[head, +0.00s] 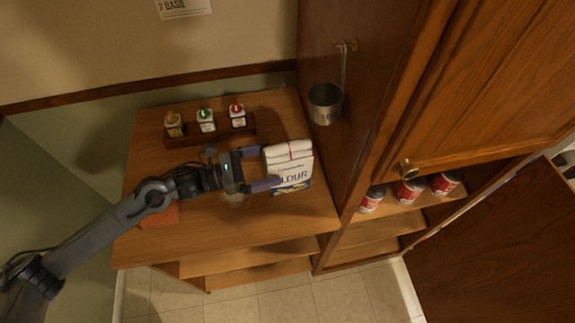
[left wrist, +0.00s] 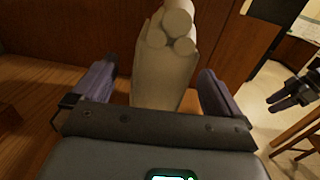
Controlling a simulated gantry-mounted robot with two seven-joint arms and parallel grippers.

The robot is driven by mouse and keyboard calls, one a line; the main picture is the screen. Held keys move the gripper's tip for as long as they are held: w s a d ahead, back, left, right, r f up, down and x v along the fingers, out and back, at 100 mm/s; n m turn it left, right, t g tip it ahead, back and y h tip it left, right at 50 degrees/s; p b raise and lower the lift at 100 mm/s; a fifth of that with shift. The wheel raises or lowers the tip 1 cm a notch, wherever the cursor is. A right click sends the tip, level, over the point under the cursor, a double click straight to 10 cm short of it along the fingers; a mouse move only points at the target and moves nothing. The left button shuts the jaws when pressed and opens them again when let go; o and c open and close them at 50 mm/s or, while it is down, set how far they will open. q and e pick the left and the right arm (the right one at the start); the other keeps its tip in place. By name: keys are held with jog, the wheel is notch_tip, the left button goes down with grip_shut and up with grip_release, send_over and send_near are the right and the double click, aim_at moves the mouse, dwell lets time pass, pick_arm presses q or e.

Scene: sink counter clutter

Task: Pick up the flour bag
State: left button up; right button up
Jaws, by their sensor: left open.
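The flour bag (head: 293,165), white with a red line near its top and dark lettering, stands upright on the wooden counter by the tall cabinet's side. My left gripper (head: 264,168) is open at the bag's left side, one finger near its upper part and one overlapping its lower left. In the left wrist view, the pale bag (left wrist: 160,75) with its rolled top shows between the two spread fingers (left wrist: 155,92). Contact cannot be told. A dark gripper, apparently my right one (left wrist: 293,93), shows at the right edge of the left wrist view, away from the bag.
A wooden rack (head: 212,136) with several small spice jars stands behind the arm. A metal cup (head: 325,104) hangs on the cabinet side above the bag. Red cans (head: 408,191) stand on the open cabinet shelf. An orange-brown item (head: 160,216) lies under my left arm. The front counter is clear.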

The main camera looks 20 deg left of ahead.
aim_at(281, 160)
pick_arm(q)
jog(key=x, duration=0.2)
jog(key=p+x, duration=0.1)
jog(key=shift+w+d+r, duration=0.1)
jog(key=shift+d+r, duration=0.2)
jog(key=shift+w+d+f, duration=0.1)
jog(key=shift+w+d, duration=0.15)
jog(key=shift+d, duration=0.1)
jog(key=shift+c, duration=0.3)
jog(key=c, duration=1.4)
jog(key=shift+c, duration=1.3)
jog(key=shift+r, duration=0.25)
